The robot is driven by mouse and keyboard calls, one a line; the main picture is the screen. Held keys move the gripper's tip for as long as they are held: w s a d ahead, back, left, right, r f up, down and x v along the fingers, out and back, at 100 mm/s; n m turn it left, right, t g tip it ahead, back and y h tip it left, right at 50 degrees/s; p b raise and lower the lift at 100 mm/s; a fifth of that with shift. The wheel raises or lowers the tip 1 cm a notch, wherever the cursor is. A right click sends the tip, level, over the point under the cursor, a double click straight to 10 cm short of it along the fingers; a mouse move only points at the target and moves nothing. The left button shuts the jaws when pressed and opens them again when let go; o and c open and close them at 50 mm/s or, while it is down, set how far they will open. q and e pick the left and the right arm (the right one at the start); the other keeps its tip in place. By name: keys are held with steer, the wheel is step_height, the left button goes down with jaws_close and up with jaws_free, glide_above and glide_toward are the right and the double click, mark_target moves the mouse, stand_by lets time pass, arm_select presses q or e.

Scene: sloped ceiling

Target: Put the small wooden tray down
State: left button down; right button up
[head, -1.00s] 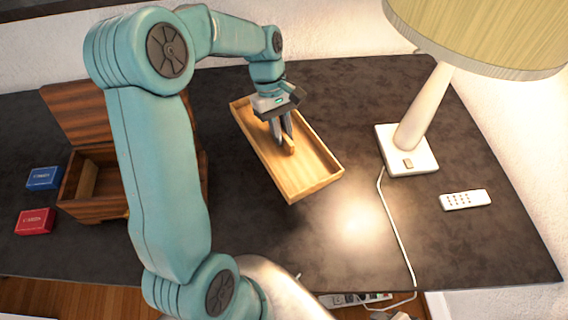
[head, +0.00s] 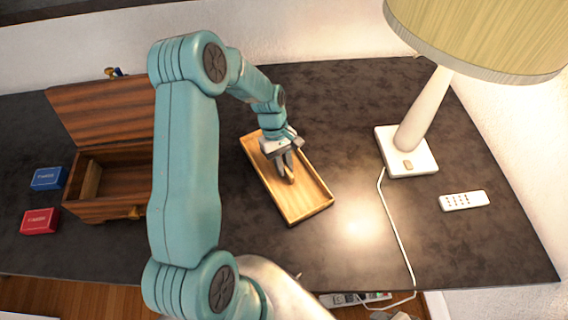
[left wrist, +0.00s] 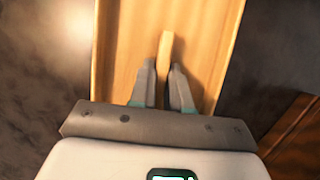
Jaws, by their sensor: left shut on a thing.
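The small wooden tray (head: 302,200) is a light, shallow rectangle in the middle of the head view, over the dark tabletop. It looks level, lying at a slant, and I cannot tell whether its underside touches the table. My left gripper (head: 287,172) reaches down into it and is shut on the small upright grip in its middle. In the left wrist view, the fingers (left wrist: 162,72) stand on both sides of this grip, with the tray floor (left wrist: 125,45) beneath. My right gripper is not in view.
A wooden box (head: 105,208) with a raised lid stands at left, beside a blue box (head: 48,179) and a red box (head: 40,221). At right are a lamp (head: 420,120), its cord (head: 395,230) and a white remote (head: 464,200). Table around the tray is clear.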

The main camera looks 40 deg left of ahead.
arm_select(q)
steer(key=shift+f, duration=0.15)
steer(key=c, duration=1.1)
jaws_free()
steer(key=shift+r, duration=0.35)
steer(key=b+v, duration=0.1)
steer(key=v, duration=1)
steer(key=shift+r+b, duration=0.3)
steer(key=shift+r, duration=0.1)
steer(key=shift+a, duration=0.15)
